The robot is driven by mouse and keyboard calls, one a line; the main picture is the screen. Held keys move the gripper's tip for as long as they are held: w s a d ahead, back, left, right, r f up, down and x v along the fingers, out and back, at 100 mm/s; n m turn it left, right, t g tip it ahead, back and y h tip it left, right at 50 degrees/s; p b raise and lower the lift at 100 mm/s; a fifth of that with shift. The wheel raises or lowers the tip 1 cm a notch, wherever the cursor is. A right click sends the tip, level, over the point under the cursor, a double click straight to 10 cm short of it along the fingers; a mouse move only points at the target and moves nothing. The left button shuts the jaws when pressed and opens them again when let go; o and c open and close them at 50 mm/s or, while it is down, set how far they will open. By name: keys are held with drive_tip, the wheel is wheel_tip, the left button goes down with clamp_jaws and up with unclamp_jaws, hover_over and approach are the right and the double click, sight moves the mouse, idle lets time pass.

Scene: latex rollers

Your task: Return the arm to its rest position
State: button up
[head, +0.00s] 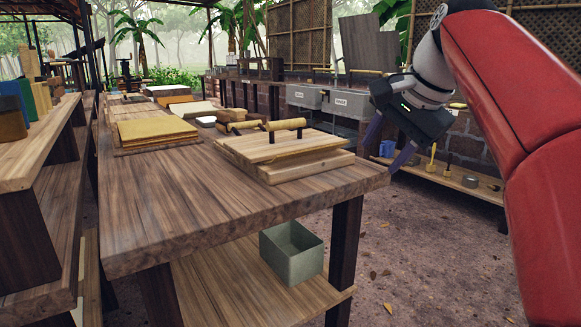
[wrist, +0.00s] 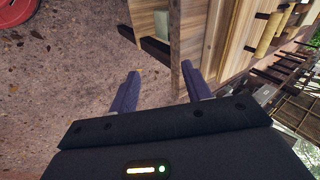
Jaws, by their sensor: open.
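My gripper (head: 388,148) is in the head view, just beyond the right end of the wooden workbench (head: 180,215), hanging from my red and white arm. Its two purple-blue fingers point down and stand apart, with nothing visible between them. In the wrist view, the fingers of my gripper (wrist: 160,92) are also spread wide. Bare ground and the bench's side show beyond them. The gripper appears clear of the bench and of the things on it.
A wooden board with a roller handle (head: 286,128) lies near the bench's right end. A grey-green bin (head: 292,252) stands on the lower shelf. Grey basins (head: 345,103) and a low shelf (head: 450,180) line the brick wall. The dirt floor (head: 430,260) at right is open.

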drive_tip(key=s+f+n+h, duration=0.1)
drive_tip(key=s+f+n, duration=0.4)
drive_tip(key=s+f, duration=0.5)
drive_tip(key=s+f+n+h, duration=0.2)
drive_tip(key=s+f+n, duration=0.2)
drive_tip(key=s+f, duration=0.6)
wheel_tip(320, 180, down, 9)
drive_tip(key=shift+s+a+r+n, duration=0.1)
drive_tip(key=shift+s+a+n, duration=0.05)
drive_tip(key=shift+n, duration=0.25)
